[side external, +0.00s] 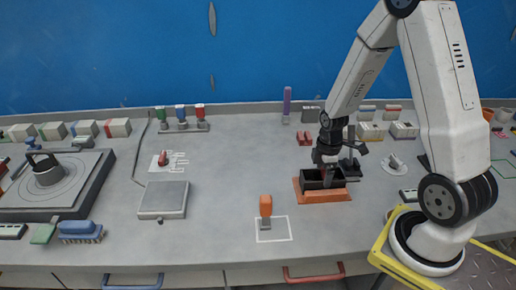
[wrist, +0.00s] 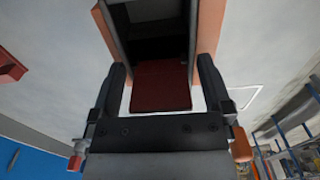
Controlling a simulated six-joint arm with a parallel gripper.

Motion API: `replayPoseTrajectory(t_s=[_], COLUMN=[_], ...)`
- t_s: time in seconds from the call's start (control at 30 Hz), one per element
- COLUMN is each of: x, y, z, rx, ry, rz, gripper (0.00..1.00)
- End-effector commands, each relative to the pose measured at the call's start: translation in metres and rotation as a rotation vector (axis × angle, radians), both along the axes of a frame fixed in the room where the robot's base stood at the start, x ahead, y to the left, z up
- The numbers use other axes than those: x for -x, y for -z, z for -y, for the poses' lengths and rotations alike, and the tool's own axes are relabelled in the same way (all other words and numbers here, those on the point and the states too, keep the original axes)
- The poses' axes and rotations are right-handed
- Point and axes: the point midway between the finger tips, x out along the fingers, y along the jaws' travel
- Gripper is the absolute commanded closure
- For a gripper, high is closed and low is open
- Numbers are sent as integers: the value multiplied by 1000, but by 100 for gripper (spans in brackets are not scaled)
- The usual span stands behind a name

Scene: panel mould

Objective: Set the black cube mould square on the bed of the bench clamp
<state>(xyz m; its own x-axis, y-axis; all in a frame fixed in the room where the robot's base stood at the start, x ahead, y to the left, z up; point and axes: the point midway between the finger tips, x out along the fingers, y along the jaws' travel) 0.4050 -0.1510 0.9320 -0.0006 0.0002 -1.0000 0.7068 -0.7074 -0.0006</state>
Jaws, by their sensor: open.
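A black open-topped box, which looks like the cube mould (side external: 313,181), sits on an orange base (side external: 322,197) right of the bench's middle. I cannot tell for sure whether this base is the clamp's bed. My gripper (side external: 326,160) is right over the box, pointing down. In the wrist view the box's dark hollow (wrist: 157,42) fills the top middle, with the orange base (wrist: 209,25) showing beside it. My open fingers (wrist: 161,75) stand either side of a dark red plate (wrist: 161,88) at the box's near end. Contact cannot be made out.
An orange-handled tool (side external: 265,206) stands in a white outline in front left of the box. A grey square plate (side external: 164,199) lies farther left. Small red blocks (side external: 305,139) and a purple upright piece (side external: 287,104) are behind. Bench between plate and orange base is mostly clear.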

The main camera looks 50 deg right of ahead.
Motion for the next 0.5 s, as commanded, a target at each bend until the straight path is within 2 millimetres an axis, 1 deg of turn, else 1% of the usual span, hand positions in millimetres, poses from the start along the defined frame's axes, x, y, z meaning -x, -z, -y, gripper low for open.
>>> replayPoseTrajectory(t_s=[0.27, 0.5], x=[-1, -1], y=[-26, -54], z=[0, 0], rx=[1, 1], ry=[0, 0], rz=[4, 4], gripper=[0, 0])
